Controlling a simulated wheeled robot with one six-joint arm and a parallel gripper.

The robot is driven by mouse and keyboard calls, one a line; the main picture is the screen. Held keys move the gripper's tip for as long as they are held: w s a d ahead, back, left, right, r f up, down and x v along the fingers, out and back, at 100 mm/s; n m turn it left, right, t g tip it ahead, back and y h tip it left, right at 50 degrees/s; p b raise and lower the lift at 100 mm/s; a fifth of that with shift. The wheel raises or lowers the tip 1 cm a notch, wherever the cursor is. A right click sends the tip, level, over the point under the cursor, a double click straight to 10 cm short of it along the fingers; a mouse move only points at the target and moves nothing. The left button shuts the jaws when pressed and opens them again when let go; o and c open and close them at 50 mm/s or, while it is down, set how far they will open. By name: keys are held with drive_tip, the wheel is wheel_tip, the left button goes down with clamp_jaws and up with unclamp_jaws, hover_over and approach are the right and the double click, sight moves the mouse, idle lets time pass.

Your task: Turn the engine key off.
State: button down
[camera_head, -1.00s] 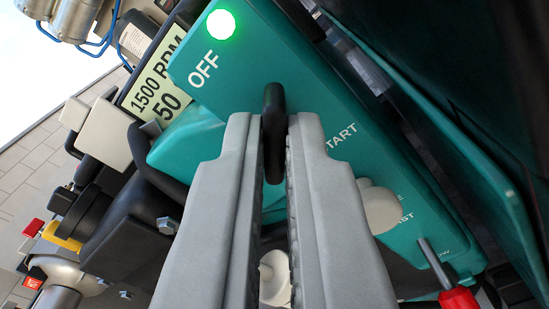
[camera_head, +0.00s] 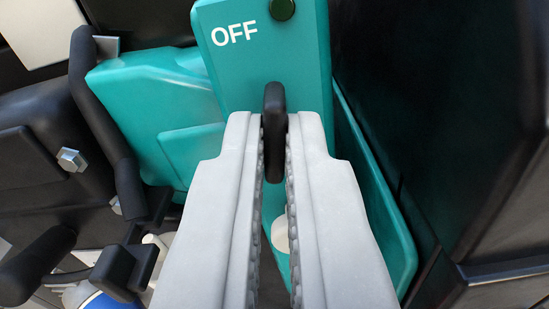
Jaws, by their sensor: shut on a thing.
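The black engine key (camera_head: 274,100) stands in the teal control panel (camera_head: 305,60), in the middle of the view. My gripper (camera_head: 274,140) is shut on the key, with one grey finger on each side of it. The white word OFF (camera_head: 234,34) is on the panel above and left of the key. A dark green, unlit lamp (camera_head: 282,9) sits at the top edge. My fingers hide the lower part of the panel and any lettering there.
Black machine parts with a bolt (camera_head: 71,159) and a bent black bar (camera_head: 105,135) stand at the left. A teal housing (camera_head: 150,95) adjoins the panel. A large dark panel (camera_head: 440,110) fills the right side.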

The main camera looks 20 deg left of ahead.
drive_tip(key=shift+n, duration=1)
drive_tip(key=c, duration=1.6)
unclamp_jaws()
drive_tip(key=v, duration=1.7)
drive_tip(key=shift+s+d, duration=0.1)
drive_tip(key=shift+s, duration=0.15)
